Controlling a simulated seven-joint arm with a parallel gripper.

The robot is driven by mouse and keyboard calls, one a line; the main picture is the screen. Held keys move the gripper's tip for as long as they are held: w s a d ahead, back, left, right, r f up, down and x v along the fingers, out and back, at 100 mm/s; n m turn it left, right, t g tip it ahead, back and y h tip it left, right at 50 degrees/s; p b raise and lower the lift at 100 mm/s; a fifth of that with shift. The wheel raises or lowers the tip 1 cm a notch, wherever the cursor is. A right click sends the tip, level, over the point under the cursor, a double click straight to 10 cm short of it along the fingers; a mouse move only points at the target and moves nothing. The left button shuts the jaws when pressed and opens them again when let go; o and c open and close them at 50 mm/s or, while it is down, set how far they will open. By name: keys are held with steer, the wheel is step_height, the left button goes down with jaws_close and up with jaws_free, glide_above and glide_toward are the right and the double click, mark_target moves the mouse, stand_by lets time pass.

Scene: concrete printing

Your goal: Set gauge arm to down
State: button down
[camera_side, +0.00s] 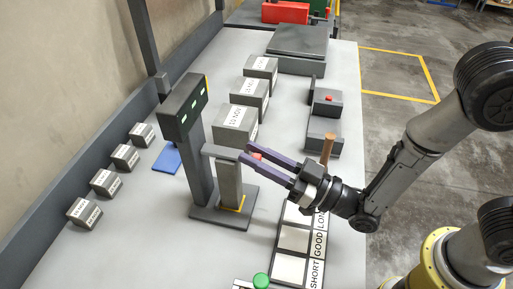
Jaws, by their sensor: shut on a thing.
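The gauge stands on a dark base plate (205,217) on the pale table. Its tall dark post carries a display head (184,106) with several green lights. Beside it is a shorter grey post (229,186) with a flat grey gauge arm (219,152) across its top. My gripper (247,153) reaches in from the right, its two purple fingers at the right end of the gauge arm. They are shut on a small red knob (257,156), mostly hidden between them. Whether the knob joins the gauge arm is hidden.
Several labelled grey blocks stand at the left (81,213) and behind (235,124). A blue pad (167,158) lies left of the gauge. A tray marked SHORT, GOOD, LONG (293,239) lies in front, near a green button (261,281). A brown peg (327,149) stands behind my gripper.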

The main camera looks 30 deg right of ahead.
steer(key=shift+f, duration=0.45)
steer(key=c, duration=0.7)
jaws_free()
steer(key=shift+f, duration=0.1)
steer(key=shift+r, duration=0.3)
steer(key=v, duration=1.3)
steer(key=shift+s+d+f, duration=0.1)
steer(key=shift+s+f, duration=0.15)
steer(key=shift+s, duration=0.1)
